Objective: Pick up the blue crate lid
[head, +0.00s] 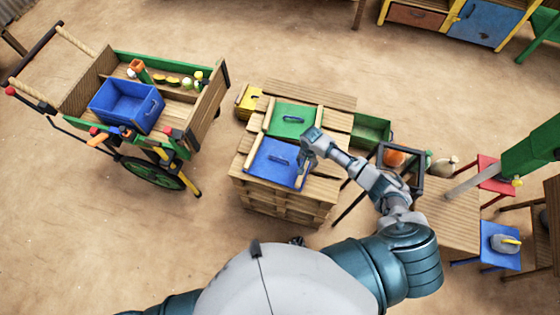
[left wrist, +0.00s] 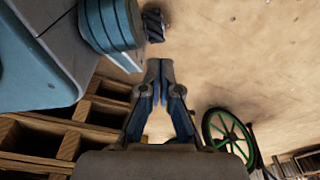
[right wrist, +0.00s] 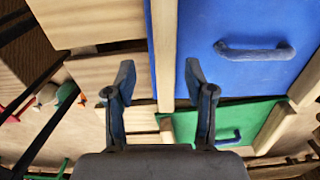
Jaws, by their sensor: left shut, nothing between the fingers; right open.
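The blue crate lid (head: 268,170) lies flat on a slatted wooden stack, with a blue bar handle on top. In the right wrist view the lid (right wrist: 270,85) fills the upper right, its handle (right wrist: 255,51) right of the fingers. My right gripper (head: 304,150) is over the lid's right edge; in its wrist view the open, empty fingers (right wrist: 158,75) straddle a pale wooden strip beside the lid. I cannot tell if they touch it. My left gripper (left wrist: 160,68) is shut and empty over the ground, away from the lid.
A green lid (head: 296,113) with a handle lies behind the blue one, wooden strips around both. A green crate (head: 372,131) and a dark frame (head: 418,158) stand to the right. A cart with a blue crate (head: 125,107) stands at left. Open ground separates cart and stack.

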